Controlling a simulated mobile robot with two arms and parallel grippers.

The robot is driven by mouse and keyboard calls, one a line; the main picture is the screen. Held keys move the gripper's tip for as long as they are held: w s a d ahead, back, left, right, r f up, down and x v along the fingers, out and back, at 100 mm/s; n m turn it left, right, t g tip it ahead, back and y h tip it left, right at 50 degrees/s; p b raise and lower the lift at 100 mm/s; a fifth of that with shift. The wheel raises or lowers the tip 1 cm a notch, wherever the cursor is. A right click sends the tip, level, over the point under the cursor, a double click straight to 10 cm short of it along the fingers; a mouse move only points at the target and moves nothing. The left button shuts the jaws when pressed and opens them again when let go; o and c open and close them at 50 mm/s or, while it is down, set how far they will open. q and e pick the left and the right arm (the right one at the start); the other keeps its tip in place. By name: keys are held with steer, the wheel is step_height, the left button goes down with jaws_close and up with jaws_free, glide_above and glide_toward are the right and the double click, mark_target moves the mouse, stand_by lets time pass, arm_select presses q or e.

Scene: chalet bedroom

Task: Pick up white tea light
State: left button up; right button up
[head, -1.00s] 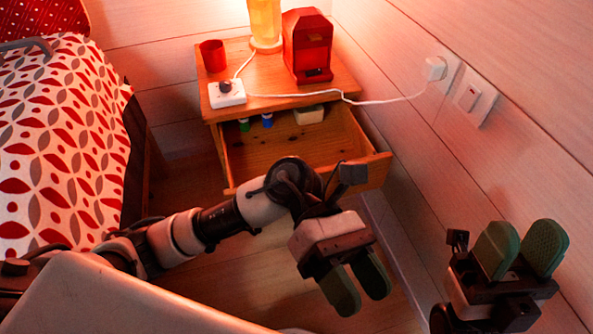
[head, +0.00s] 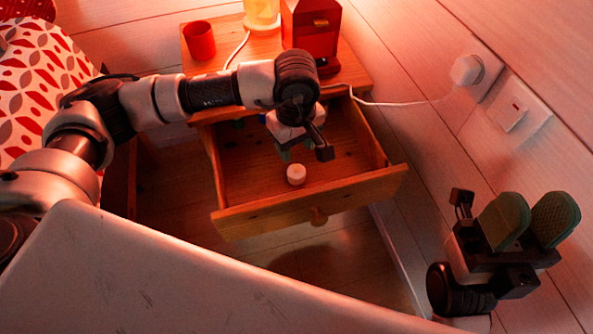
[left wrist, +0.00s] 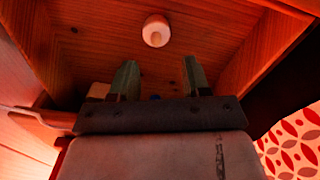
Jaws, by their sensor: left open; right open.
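The white tea light (head: 296,174) stands on the floor of the open wooden drawer (head: 262,219), near its front. It also shows in the left wrist view (left wrist: 156,31), beyond my fingertips. My left gripper (head: 297,154) points down into the drawer, just behind the tea light in the head view. In the left wrist view its two green fingers (left wrist: 158,76) are apart with nothing gripped between them. My right gripper (head: 529,218) is open and empty at the lower right, well away from the drawer.
The nightstand top (head: 230,69) carries a red cup (head: 200,40), a lamp (head: 262,14) and a red machine (head: 312,35). A white cable runs to the wall socket (head: 467,70). The bed (head: 40,85) is at left. Other small items in the drawer are mostly hidden by my arm.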

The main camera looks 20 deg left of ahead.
mark_target(296, 164)
arm_select(q)
step_height(296, 164, down, 2)
steer(key=shift+f, duration=0.25)
steer(key=f+b, duration=0.1)
steer(key=f, duration=0.1)
steer(key=w+f+b, duration=0.1)
steer(key=f, duration=0.1)
steer(key=shift+a+b, duration=0.1)
steer(key=shift+b, duration=0.25)
steer(key=shift+f, duration=0.55)
steer(key=shift+r, duration=0.1)
